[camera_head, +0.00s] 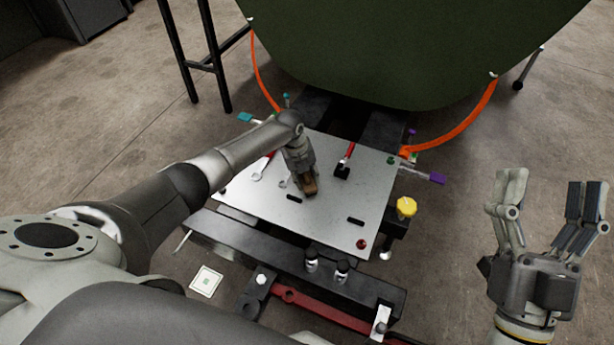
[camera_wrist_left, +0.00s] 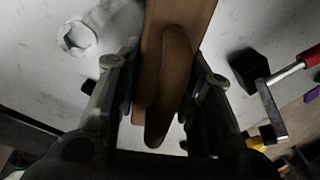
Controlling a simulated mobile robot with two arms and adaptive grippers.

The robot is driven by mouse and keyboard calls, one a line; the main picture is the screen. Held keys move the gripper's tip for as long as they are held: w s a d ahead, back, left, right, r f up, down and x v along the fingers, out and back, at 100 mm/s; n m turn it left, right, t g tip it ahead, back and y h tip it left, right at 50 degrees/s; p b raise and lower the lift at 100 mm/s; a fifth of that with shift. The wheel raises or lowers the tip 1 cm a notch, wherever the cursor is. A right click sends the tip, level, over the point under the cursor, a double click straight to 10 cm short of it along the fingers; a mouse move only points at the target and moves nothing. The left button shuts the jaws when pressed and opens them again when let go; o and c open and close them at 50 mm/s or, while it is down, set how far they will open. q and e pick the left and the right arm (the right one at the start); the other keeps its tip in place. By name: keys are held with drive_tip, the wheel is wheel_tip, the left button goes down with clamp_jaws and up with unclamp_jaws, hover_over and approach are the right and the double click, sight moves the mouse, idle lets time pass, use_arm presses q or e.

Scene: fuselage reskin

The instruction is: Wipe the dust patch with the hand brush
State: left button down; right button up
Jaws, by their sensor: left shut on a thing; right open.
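My left gripper (camera_head: 303,180) is shut on the hand brush (camera_head: 311,187), over the middle of the grey metal panel (camera_head: 330,217). In the left wrist view, the brush's brown wooden handle (camera_wrist_left: 170,85) lies between the fingers of the left gripper (camera_wrist_left: 160,105). The bristles are hidden, and I cannot tell whether they touch the panel. I cannot make out a clear dust patch; the panel around the brush looks pale with faint marks. My right gripper (camera_head: 548,195) is open and empty, off to the right of the panel.
A red-handled tool with a black head (camera_head: 343,168) and a wrench (camera_head: 261,167) lie on the panel near the brush. A yellow knob (camera_head: 406,206) and purple clamp handle (camera_head: 437,178) stand at the right edge. The green fuselage (camera_head: 410,45) hangs over the far side.

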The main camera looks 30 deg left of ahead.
use_arm(q)
drive_tip(key=shift+r+p, duration=0.4)
drive_tip(key=shift+r, duration=0.05)
wheel_tip(320, 180, up, 3)
drive_tip(key=shift+f+p, duration=0.15)
drive_tip(key=shift+p, duration=1)
use_arm(e)
drive_tip(key=w+f+g+h, duration=0.3)
drive_tip(key=f+g, duration=0.5)
drive_tip(key=f, duration=0.4)
use_arm(q)
drive_tip(key=shift+r+p, duration=1.05)
drive_tip(key=shift+r, duration=0.15)
use_arm(e)
drive_tip(key=s+d+f+g+h, duration=0.1)
drive_tip(key=s+d+f+g, duration=0.2)
drive_tip(key=f, duration=0.6)
drive_tip(key=shift+s+d+f+m+g, duration=0.25)
drive_tip(key=shift+s+g, duration=0.3)
drive_tip(key=shift+g, duration=0.85)
drive_tip(key=shift+a, duration=0.1)
